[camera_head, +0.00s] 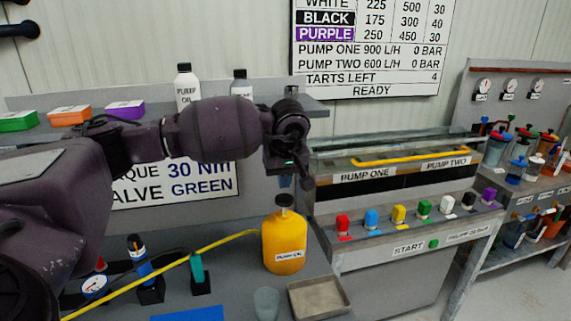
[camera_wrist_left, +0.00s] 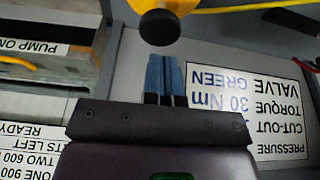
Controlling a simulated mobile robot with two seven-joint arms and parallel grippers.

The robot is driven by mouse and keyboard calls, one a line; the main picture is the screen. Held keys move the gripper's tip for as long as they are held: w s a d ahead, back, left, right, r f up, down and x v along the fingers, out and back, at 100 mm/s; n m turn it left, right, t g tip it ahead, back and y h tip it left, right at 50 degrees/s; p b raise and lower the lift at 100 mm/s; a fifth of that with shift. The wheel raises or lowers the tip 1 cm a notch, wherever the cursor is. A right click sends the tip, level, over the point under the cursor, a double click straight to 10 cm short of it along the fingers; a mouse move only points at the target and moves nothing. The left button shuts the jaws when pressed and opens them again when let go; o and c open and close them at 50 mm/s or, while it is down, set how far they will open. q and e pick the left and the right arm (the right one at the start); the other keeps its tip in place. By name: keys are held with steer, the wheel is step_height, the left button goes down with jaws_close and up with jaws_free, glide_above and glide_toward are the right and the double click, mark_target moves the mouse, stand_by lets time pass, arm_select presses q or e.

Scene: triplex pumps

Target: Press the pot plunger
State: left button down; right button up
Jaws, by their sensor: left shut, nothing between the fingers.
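My left gripper (camera_head: 287,181) is shut and empty, pointing down in front of the back panel, above the yellow bottle (camera_head: 284,245). Its blue fingertips (camera_wrist_left: 165,78) lie together in the left wrist view. The yellow bottle has a black top (camera_head: 284,200), which also shows in the wrist view (camera_wrist_left: 158,27), apart from the fingers. Several small pots with coloured tops (camera_head: 520,165) stand on the rack at the far right. I cannot tell which thing is the pot plunger. My right gripper does not show.
A grey tray (camera_head: 318,312) and a clear cup (camera_head: 266,304) stand near the yellow bottle. A yellow hose (camera_head: 150,278) crosses the bench at left. The console (camera_head: 415,225) with coloured buttons stands at right. White bottles (camera_head: 186,88) stand on the shelf behind my arm.

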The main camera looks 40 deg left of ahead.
mark_target(284, 200)
arm_select(q)
steer(key=shift+f, duration=1.4)
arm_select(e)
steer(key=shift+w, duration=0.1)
arm_select(q)
steer(key=shift+f, duration=0.2)
steer(key=shift+f+b, duration=0.75)
steer(key=shift+f, duration=0.85)
steer(key=v, duration=0.1)
steer(key=p+v, duration=0.1)
steer(key=v, duration=0.1)
steer(key=p+v, duration=0.1)
steer(key=shift+w+a+r, duration=0.25)
steer(key=shift+a, duration=0.05)
steer(key=v, duration=0.3)
steer(key=shift+w+a, duration=0.1)
steer(key=shift+w, duration=0.05)
steer(key=v, duration=0.7)
steer(key=shift+p, duration=0.3)
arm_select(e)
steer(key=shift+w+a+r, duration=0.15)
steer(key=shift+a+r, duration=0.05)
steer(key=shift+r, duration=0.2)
